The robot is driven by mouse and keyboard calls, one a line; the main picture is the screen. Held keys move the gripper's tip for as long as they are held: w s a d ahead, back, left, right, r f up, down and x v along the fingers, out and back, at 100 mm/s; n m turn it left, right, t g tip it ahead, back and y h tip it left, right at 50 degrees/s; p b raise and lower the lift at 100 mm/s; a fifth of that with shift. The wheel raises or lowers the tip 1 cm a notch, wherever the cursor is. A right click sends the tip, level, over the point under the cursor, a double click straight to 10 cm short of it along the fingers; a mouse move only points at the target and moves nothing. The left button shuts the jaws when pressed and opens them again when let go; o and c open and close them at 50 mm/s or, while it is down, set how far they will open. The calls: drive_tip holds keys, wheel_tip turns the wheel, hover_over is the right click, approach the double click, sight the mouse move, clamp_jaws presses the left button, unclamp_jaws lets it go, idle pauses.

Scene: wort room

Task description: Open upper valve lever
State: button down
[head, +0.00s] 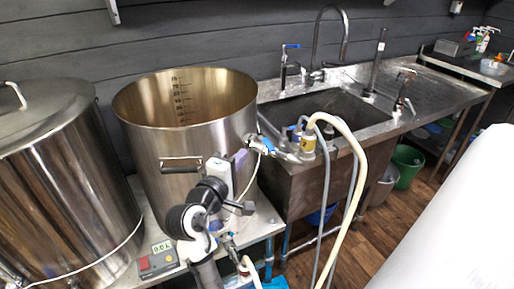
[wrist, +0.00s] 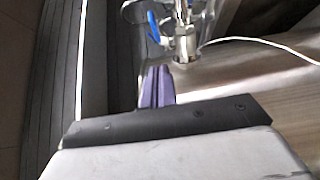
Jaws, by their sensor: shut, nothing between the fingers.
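The upper valve (head: 256,145) sticks out from the right side of the open steel pot (head: 160,140). Its blue lever (head: 266,148) shows small beside my gripper in the head view. In the wrist view the valve body (wrist: 185,42) is bare metal, and the blue lever (wrist: 153,26) lies to its left. My gripper (head: 241,156) is at the pot's right side, just left of the valve. Its purple fingers (wrist: 157,84) are closed together and empty, with their tips close below the lever. I cannot tell whether they touch it.
A lower valve (head: 229,240) sits near the pot's base. Pale and grey hoses (head: 345,150) hang right of the upper valve, in front of the sink (head: 310,110). A lidded steel kettle (head: 60,180) stands left, and a small digital controller (head: 158,260) sits on the bench.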

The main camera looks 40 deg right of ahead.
sight(265, 145)
drive_tip(key=shift+s+d+p, duration=0.2)
drive_tip(key=shift+d+p, duration=0.15)
drive_tip(key=shift+d, duration=0.9)
drive_tip(key=shift+s+d+p, duration=0.2)
drive_tip(key=shift+d+p, duration=0.15)
drive_tip(key=shift+d, duration=0.9)
drive_tip(key=shift+s+d, duration=0.1)
